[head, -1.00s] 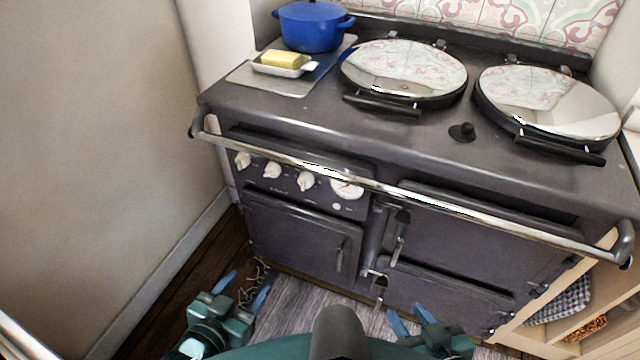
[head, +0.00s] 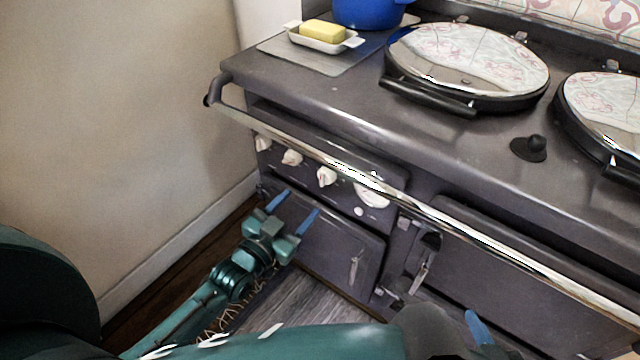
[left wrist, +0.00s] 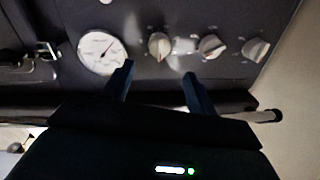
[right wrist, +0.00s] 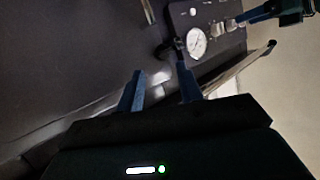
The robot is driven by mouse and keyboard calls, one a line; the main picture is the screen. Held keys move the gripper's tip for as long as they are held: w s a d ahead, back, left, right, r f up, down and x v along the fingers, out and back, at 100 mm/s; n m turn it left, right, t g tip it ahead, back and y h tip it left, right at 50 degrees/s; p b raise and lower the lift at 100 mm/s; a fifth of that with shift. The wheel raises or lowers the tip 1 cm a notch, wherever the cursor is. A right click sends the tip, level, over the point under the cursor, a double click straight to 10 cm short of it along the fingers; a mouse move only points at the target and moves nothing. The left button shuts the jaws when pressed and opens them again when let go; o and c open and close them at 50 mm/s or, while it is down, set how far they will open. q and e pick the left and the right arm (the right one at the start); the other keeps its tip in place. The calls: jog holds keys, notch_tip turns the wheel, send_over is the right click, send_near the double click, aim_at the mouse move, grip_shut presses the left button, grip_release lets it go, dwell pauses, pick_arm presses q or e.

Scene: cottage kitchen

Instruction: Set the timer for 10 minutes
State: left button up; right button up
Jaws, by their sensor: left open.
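The stove's control panel carries a row of white knobs: a left knob (head: 263,143), a middle knob (head: 291,157) and a right knob (head: 326,176). Beside them is a round white dial (head: 371,194), with a pointer in the left wrist view (left wrist: 102,52). Which one is the timer I cannot tell. My left gripper (head: 297,210) is open and empty, in front of and below the knobs. In the left wrist view its fingertips (left wrist: 158,72) point near the right knob (left wrist: 160,46), apart from it. My right gripper (right wrist: 160,78) is open and empty; only one finger shows in the head view.
A chrome rail (head: 330,160) runs along the stove front above the panel. Oven doors (head: 325,245) lie below. A butter dish (head: 322,42), a blue pot (head: 365,12) and round lids (head: 470,65) are on top. A wall (head: 110,110) stands left.

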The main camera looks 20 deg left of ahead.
aim_at(321, 181)
pick_arm(q)
jog(key=b+x, duration=0.1)
jog(key=x, duration=0.7)
jog(key=shift+w+d, duration=0.1)
jog(key=shift+w, duration=0.15)
pick_arm(e)
jog(key=shift+s+d+r, duration=0.1)
jog(key=shift+s+d, duration=0.05)
jog(key=shift+d, duration=0.15)
pick_arm(q)
jog(key=c, duration=1)
